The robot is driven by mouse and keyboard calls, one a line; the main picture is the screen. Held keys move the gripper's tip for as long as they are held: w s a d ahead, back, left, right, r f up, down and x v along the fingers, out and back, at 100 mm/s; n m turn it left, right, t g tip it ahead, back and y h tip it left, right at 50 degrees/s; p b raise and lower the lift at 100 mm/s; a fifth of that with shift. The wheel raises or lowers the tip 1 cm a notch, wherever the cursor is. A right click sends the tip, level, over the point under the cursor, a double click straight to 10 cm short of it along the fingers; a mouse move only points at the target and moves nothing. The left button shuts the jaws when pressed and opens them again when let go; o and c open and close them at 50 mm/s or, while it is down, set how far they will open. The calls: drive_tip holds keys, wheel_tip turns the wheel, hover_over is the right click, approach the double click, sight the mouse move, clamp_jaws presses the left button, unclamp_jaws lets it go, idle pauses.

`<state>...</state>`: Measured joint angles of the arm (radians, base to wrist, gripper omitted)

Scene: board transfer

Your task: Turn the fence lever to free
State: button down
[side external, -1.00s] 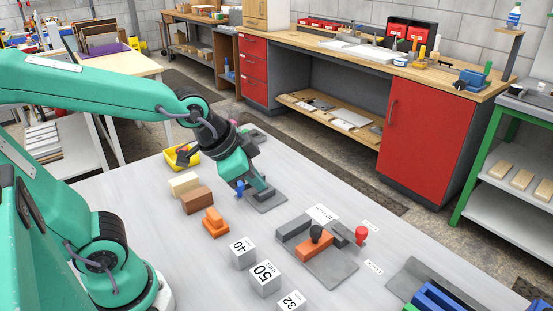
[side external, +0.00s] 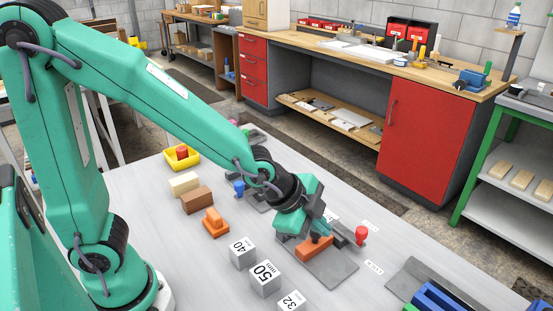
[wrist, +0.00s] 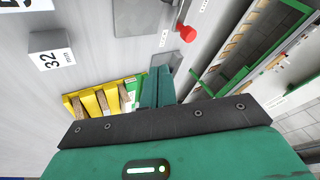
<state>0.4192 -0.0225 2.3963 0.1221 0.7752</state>
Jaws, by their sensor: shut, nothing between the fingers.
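The fence fixture has a grey base plate (side external: 335,272), an orange block (side external: 312,248) and a dark grey bar (side external: 345,237). The lever's red knob (side external: 361,235) is at the right end, nearer the upper of two small white labels (side external: 370,226); their words are too small to read surely. The knob also shows in the wrist view (wrist: 188,33). My gripper (side external: 316,234) is shut and empty, pointing down over the orange block, left of the knob. Its fingers (wrist: 155,88) are together in the wrist view. My gripper hides the black knob on the block and part of the fence.
Number cubes marked 40 (side external: 243,253), 50 (side external: 265,279) and 32 (side external: 291,302) stand left of the fixture. An orange piece (side external: 215,223) and a brown block (side external: 196,200) lie farther left. A tray with blue bars (side external: 437,299) is at right. Tabletop right of the knob looks clear.

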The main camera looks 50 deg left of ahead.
drive_tip(key=shift+w+f, duration=0.1)
drive_tip(key=shift+f, duration=0.1)
idle(0.4)
drive_tip(key=shift+x, duration=4.4)
drive_tip(key=w, duration=0.3)
drive_tip(key=shift+a+f, duration=0.2)
drive_tip(key=shift+f, duration=0.2)
drive_tip(key=shift+w+a, duration=0.15)
drive_tip(key=shift+w, duration=0.5)
